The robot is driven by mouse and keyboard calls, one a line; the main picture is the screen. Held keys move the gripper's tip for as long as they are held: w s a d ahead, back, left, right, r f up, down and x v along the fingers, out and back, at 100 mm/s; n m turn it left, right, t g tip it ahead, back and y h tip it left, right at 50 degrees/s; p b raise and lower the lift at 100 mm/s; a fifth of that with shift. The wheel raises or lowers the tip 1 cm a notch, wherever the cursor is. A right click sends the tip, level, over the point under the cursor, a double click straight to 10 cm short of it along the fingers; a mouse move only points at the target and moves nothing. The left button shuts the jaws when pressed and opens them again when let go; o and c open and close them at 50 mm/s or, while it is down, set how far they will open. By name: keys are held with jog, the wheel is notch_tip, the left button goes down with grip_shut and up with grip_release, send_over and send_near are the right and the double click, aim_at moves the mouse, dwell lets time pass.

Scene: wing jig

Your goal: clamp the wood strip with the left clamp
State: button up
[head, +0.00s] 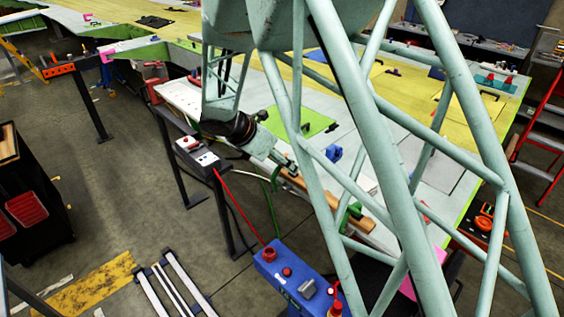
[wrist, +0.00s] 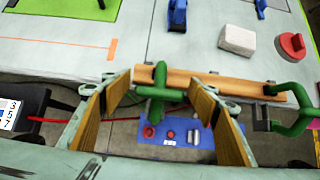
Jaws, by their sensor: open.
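The wood strip (wrist: 220,82) lies along the near edge of the wing panel; in the head view (head: 323,201) it is partly hidden behind my arm. The left clamp (wrist: 157,92), green, sits at the strip's left end, with its bar sticking out toward me. A second green clamp (wrist: 293,112) is at the strip's right end; it also shows in the head view (head: 349,214). My gripper (wrist: 161,98) is open, its two wood-coloured fingers on either side of the left clamp, with visible gaps. I cannot tell its exact height over the clamp.
A white block (wrist: 237,40), a red round piece (wrist: 291,46) and blue pieces (wrist: 177,17) lie on the panel. A blue box with red buttons (head: 300,282) stands below the edge.

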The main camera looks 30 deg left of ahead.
jog(key=v, duration=1.2)
dwell(0.3)
dwell(0.6)
